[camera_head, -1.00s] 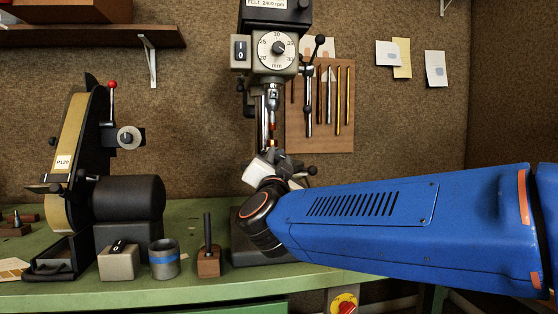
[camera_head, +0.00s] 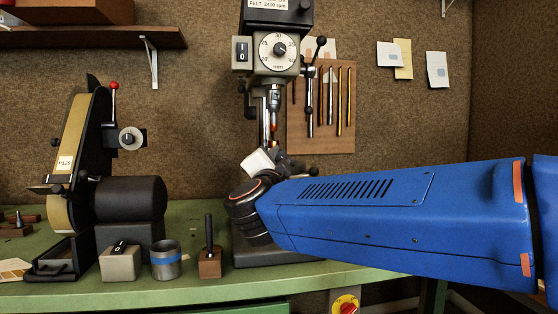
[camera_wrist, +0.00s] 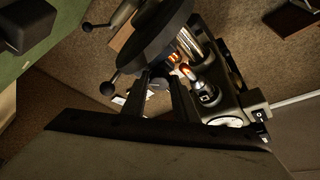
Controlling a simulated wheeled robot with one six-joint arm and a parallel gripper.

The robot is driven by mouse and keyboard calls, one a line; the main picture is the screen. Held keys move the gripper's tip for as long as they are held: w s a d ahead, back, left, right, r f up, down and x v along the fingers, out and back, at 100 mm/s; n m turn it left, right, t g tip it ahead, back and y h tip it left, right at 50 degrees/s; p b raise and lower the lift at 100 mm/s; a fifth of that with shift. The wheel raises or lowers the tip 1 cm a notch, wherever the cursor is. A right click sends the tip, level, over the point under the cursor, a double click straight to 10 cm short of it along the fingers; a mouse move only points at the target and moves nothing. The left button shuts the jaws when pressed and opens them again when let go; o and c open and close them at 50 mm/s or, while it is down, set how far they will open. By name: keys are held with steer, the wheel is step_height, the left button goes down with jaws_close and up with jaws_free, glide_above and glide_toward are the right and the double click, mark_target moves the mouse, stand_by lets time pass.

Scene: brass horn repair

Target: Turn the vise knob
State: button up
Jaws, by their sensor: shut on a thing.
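The drill press (camera_head: 277,50) stands at the back of the green bench, with its chuck (camera_head: 274,98) above the vise area. My gripper (camera_wrist: 158,94) is at the vise, below the chuck. In the wrist view its two dark fingers are on either side of a small grey round part, which looks like the vise knob (camera_wrist: 158,84). The fingers are shut on it. Dark vise and table parts (camera_wrist: 150,38) lie just beyond the fingers. In the head view my wrist and arm hide most of the vise and the fingertips.
A belt grinder (camera_head: 90,165) stands on the left of the bench. A grey box (camera_head: 120,262), a metal cup with a blue band (camera_head: 166,262) and a wooden block with a dark rod (camera_head: 210,262) stand near the front edge. Tools hang on a wall board (camera_head: 320,110).

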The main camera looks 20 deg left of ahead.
steer(key=o, duration=1.1)
steer(key=shift+c, duration=0.2)
steer(key=shift+f, duration=0.1)
steer(key=n+y, duration=0.2)
steer(key=n, duration=0.2)
steer(key=n+y, duration=0.2)
steer(key=n, duration=0.2)
steer(key=n+y, duration=0.2)
steer(key=n, duration=0.1)
steer(key=shift+w+d+f+n, duration=0.2)
steer(key=shift+d+n, duration=0.1)
steer(key=shift+n, duration=0.1)
steer(key=shift+s+n, duration=0.25)
steer(key=shift+n, duration=0.25)
steer(key=v, duration=1.6)
steer(key=w+d+f+g, duration=0.2)
steer(key=d+f, duration=0.4)
steer(key=d, duration=0.3)
steer(key=w+d+f+n+g+h, duration=0.1)
steer(key=w+d+f+g, duration=0.2)
steer(key=d, duration=0.6)
step_height(320, 180, down, 4)
steer(key=shift+w+r+g, duration=0.15)
steer(key=shift+r+g, duration=0.05)
steer(key=shift+g, duration=0.8)
